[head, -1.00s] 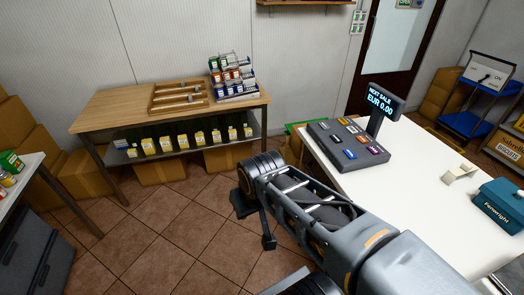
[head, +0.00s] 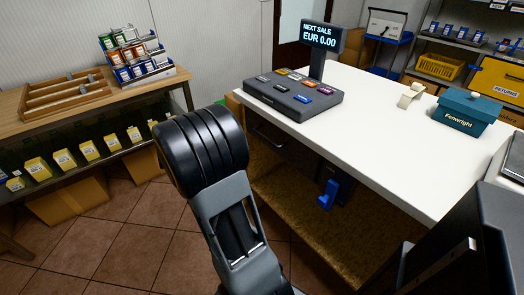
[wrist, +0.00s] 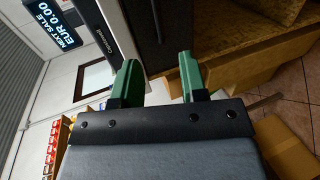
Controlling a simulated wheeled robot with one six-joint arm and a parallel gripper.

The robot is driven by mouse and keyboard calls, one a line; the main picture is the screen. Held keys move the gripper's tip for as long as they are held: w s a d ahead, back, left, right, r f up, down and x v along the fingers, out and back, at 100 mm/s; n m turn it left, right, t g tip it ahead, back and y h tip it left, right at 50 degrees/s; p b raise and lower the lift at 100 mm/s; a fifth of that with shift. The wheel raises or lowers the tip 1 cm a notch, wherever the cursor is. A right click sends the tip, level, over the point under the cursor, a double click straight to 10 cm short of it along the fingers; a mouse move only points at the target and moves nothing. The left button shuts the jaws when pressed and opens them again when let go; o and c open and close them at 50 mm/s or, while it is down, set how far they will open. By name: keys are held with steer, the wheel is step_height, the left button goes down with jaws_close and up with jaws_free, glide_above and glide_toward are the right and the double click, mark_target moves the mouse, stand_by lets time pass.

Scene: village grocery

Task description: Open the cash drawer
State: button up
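The cash drawer (head: 290,152) is a dark front under the white counter top, below the till, and looks shut. A thin bar handle (head: 268,138) shows on its left part. In the wrist view, my gripper (wrist: 157,80) has two green fingertips set well apart, with nothing held between them. A dark brown panel (wrist: 165,35), probably the drawer front, lies beyond and between the fingertips; I cannot tell how close it is. In the head view my arm's dark joint fills the middle and my gripper is hidden.
The white counter (head: 400,130) carries the till keypad (head: 293,95), a price display (head: 322,37), a paper roll (head: 411,96) and a teal box (head: 466,113). A small blue object (head: 328,195) is under the counter. A wooden table (head: 90,105) stands left; tiled floor lies between.

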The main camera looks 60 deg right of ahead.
mark_target(262, 135)
steer(key=shift+h, duration=0.6)
steer(key=x, duration=0.5)
steer(key=b+x, duration=0.1)
steer(key=x, duration=0.4)
steer(key=w+f+b+x, duration=0.1)
steer(key=x, duration=0.5)
steer(key=shift+c, duration=0.4)
jaws_close()
